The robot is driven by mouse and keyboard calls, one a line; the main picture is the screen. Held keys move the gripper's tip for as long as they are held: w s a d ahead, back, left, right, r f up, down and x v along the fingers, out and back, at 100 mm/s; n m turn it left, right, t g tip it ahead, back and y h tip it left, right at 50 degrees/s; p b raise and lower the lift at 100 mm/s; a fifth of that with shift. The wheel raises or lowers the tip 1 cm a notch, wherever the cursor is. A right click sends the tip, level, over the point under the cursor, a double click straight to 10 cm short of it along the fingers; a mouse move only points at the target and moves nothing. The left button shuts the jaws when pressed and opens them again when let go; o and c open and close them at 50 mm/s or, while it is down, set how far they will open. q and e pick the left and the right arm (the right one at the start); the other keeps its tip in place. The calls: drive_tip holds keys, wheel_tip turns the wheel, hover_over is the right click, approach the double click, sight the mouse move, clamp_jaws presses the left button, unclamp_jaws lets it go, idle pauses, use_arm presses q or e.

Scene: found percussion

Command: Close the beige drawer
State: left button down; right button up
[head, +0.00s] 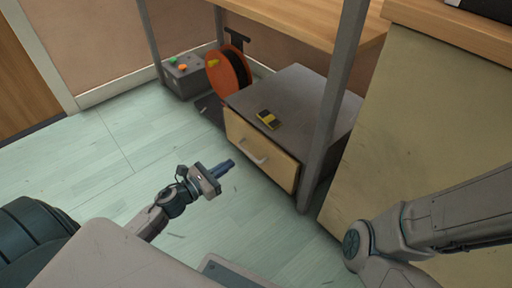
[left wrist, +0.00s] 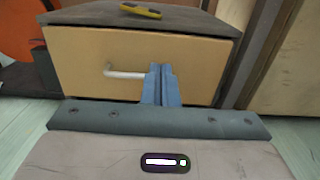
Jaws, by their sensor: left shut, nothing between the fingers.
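The beige drawer (head: 240,140) is the front of a low grey cabinet (head: 310,92) under the workbench. It has a light curved handle (head: 253,153). In the head view the drawer front looks near the cabinet body; I cannot tell how far it stands out. My left gripper (head: 229,164) is shut and empty, in front of the drawer and left of the handle. In the left wrist view the drawer front (left wrist: 200,62) faces me, and the blue fingers (left wrist: 160,82) overlap it just right of the handle (left wrist: 125,74). Contact cannot be told. My right gripper is out of view.
A yellow and black object (head: 269,119) lies on the cabinet top. An orange reel (head: 228,72) and a grey button box (head: 184,75) stand left of the cabinet. A metal bench leg (head: 330,110) rises at its right front corner. The floor (head: 130,160) in front is clear.

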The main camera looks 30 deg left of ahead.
sight(264, 141)
use_arm(q)
drive_tip(key=x, duration=1.2)
drive_tip(key=shift+w+d, duration=0.1)
drive_tip(key=shift+w, duration=0.2)
drive_tip(key=shift+x, duration=1.2)
drive_tip(key=shift+r, duration=0.2)
drive_tip(key=shift+f, duration=0.1)
